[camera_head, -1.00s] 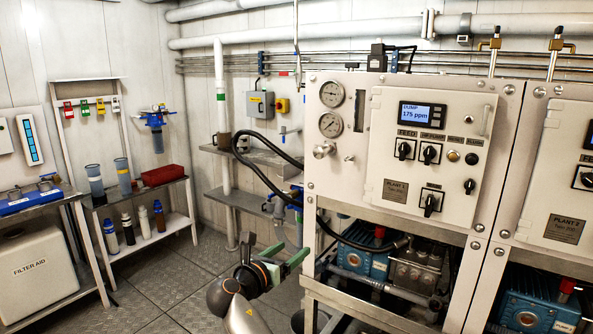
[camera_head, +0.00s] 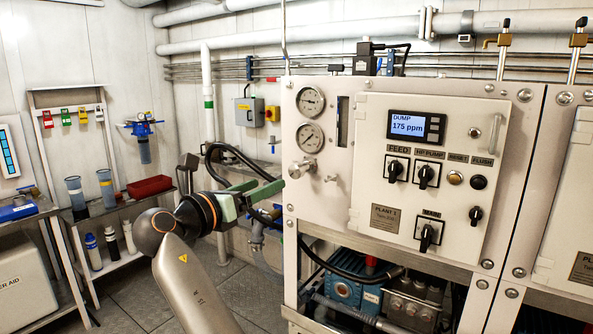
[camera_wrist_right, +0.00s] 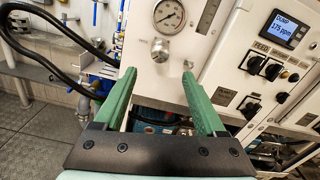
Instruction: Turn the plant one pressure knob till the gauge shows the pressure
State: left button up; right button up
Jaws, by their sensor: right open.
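The plant one pressure knob (camera_head: 301,168), a round silver knob, sits at the lower left of the plant one panel (camera_head: 336,205). It also shows in the right wrist view (camera_wrist_right: 161,49), beyond the gap between my fingertips. Two round white gauges, an upper one (camera_head: 310,101) and a lower one (camera_head: 310,138), sit above it; their readings are too small to tell. My right gripper (camera_head: 268,188), with green fingers, is open and empty, left of the panel and just short of the knob. It also shows in the right wrist view (camera_wrist_right: 159,75). My left gripper is not in view.
A small silver valve (camera_head: 331,178) sits just right of the knob. A display (camera_head: 416,125) reads DUMP 175 ppm above several black switches. A black hose (camera_head: 232,149) loops behind my right gripper. A shelf with bottles (camera_head: 127,240) stands at the left.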

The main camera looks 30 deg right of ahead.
aim_at(294, 172)
jog(key=p+x, duration=0.1)
jog(key=x, duration=1)
jog(key=shift+w+d, duration=0.15)
jog(key=shift+d, duration=0.2)
jog(key=shift+c, duration=0.3)
grip_shut()
